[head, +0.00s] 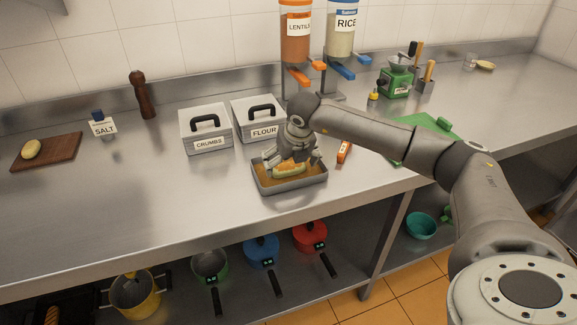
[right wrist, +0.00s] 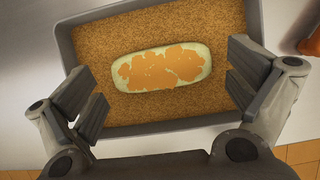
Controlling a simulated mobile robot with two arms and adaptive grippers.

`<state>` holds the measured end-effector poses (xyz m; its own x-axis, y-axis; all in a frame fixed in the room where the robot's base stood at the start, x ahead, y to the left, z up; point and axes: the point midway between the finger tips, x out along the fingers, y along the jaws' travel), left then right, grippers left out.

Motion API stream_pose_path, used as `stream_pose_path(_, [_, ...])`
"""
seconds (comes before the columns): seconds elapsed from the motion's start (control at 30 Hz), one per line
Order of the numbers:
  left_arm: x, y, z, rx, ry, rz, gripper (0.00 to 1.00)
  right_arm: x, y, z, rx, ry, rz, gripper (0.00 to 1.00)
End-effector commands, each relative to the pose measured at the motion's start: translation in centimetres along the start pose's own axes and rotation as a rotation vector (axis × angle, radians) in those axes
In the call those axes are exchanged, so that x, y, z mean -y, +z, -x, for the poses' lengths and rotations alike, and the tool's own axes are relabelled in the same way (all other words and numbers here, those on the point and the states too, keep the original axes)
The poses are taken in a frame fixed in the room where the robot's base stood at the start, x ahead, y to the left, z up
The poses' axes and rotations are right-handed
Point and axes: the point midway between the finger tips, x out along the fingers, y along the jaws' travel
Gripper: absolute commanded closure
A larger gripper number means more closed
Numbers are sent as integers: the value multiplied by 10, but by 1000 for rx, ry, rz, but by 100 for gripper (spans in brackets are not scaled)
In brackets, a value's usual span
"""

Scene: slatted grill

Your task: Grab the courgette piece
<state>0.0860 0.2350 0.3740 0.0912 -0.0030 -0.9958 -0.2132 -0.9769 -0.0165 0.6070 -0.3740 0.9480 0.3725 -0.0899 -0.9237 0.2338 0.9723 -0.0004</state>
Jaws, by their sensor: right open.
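The courgette piece (right wrist: 160,68) is a pale green oval slab with orange patches on top. It lies on brown crumbs in a grey rectangular tray (right wrist: 165,127). In the head view the piece (head: 289,169) shows partly below my right gripper, in the tray (head: 291,186) on the counter. My right gripper (right wrist: 160,95) is open above the tray, with one finger on each side of the piece and a gap on both sides. In the head view this gripper (head: 290,160) points down at the tray. My left gripper is not in view.
Boxes marked CRUMBS (head: 207,143) and FLOUR (head: 262,131) stand behind the tray. An orange object (head: 345,151) lies right of it, near a green board (head: 437,126). LENTILS (head: 295,40) and RICE (head: 342,35) dispensers stand behind.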

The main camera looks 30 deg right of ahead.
Motion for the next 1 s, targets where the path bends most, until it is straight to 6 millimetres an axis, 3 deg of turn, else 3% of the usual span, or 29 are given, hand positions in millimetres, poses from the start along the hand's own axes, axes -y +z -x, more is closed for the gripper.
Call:
stream_pose_path(0.33, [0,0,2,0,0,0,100,0,-1,-10,0,1,0,1])
stream_pose_path(0.7, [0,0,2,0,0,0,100,0,0,-10,0,1,0,48])
stream_pose_path(1.0, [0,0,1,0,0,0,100,0,2,-6,1,1,-1,48])
